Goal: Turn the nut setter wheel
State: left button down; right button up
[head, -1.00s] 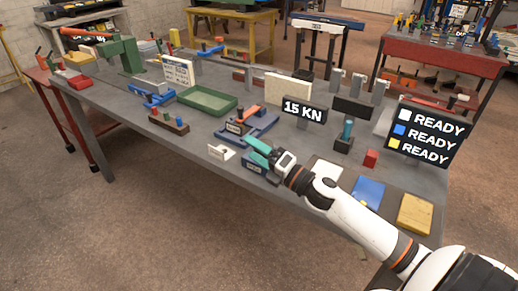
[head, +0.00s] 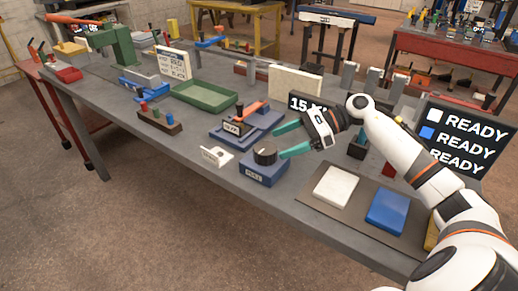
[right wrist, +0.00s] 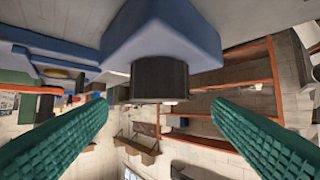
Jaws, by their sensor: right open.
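A dark round wheel (head: 265,152) sits on top of a small blue box (head: 263,172) with a label on its front, near the front edge of the bench. My right gripper (head: 286,141) is open just right of the wheel, its teal fingers pointing left towards it. In the right wrist view the dark wheel (right wrist: 160,80) under the blue housing (right wrist: 160,35) appears centred between the two spread fingertips. Whether a finger touches it, I cannot tell. My left gripper is out of view.
A white bracket (head: 217,156) stands left of the blue box, and a blue fixture with an orange handle (head: 250,112) behind it. White (head: 335,185) and blue (head: 387,210) pads lie on a dark mat to the right.

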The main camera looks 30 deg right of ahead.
aim_at(267, 148)
jog(key=p+x, duration=0.1)
jog(key=x, duration=0.5)
jog(key=shift+w+a, duration=0.1)
jog(key=shift+a, duration=0.05)
jog(key=shift+w+a+f, duration=0.2)
jog(key=shift+a+f, duration=0.05)
jog(key=shift+a, duration=0.25)
jog(key=shift+f, duration=0.1)
jog(key=shift+c, duration=0.5)
